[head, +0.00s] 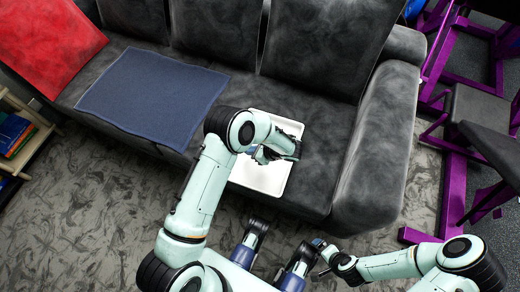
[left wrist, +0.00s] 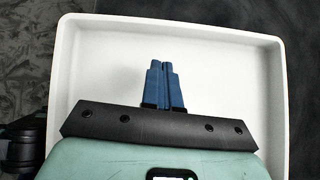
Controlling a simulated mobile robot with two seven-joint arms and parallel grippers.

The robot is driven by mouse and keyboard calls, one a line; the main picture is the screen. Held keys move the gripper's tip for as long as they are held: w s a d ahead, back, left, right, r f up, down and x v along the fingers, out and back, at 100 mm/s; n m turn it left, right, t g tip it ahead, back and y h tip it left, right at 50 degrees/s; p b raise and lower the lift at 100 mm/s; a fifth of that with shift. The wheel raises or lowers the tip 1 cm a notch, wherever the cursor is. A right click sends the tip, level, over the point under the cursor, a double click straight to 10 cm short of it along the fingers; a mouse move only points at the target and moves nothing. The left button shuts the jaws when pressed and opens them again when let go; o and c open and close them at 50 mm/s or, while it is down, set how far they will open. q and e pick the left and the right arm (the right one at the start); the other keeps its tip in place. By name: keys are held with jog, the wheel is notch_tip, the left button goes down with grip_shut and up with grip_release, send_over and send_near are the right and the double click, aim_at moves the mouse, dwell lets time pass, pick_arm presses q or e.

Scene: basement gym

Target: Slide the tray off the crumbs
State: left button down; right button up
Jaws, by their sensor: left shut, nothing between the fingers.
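A white tray (head: 262,180) with a raised rim lies on the front part of the dark grey sofa seat, close to the seat's front edge. It fills most of the left wrist view (left wrist: 70,75) and looks empty. My left gripper (head: 262,156) is over the tray; its blue fingers (left wrist: 165,66) are shut together with nothing between them. I cannot tell whether they touch the tray floor. No crumbs show; anything under the tray is hidden. My right gripper (head: 318,243) is low over the floor in front of the sofa, too small to tell its opening.
The sofa (head: 375,160) has a broad arm just right of the tray. A blue-grey cloth (head: 150,95) lies on the seat to the left, near a red cushion (head: 45,40). A shelf with books (head: 15,135) stands far left, purple gym equipment (head: 455,190) far right.

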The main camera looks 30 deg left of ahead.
pick_arm(q)
jog(key=a, duration=0.2)
jog(key=a+f, duration=0.1)
jog(key=a, duration=0.1)
jog(key=shift+s+f, duration=0.1)
jog(key=shift+s, duration=0.05)
jog(key=shift+a, duration=0.55)
pick_arm(e)
jog(key=shift+w+d+f, duration=0.2)
jog(key=shift+w+f, duration=0.1)
jog(key=shift+w, duration=0.2)
pick_arm(q)
jog(key=a, duration=0.6)
jog(key=a+b, duration=0.1)
jog(key=a, duration=0.5)
jog(key=s+a+b, duration=0.1)
jog(key=a, duration=0.6)
jog(key=shift+s+a, duration=0.1)
pick_arm(e)
jog(key=w, duration=0.1)
jog(key=w+d+f, duration=0.1)
jog(key=t, duration=0.1)
jog(key=shift+w+d+f+h, duration=0.25)
jog(key=shift+w+f+h, duration=0.05)
jog(key=shift+w+f, duration=0.1)
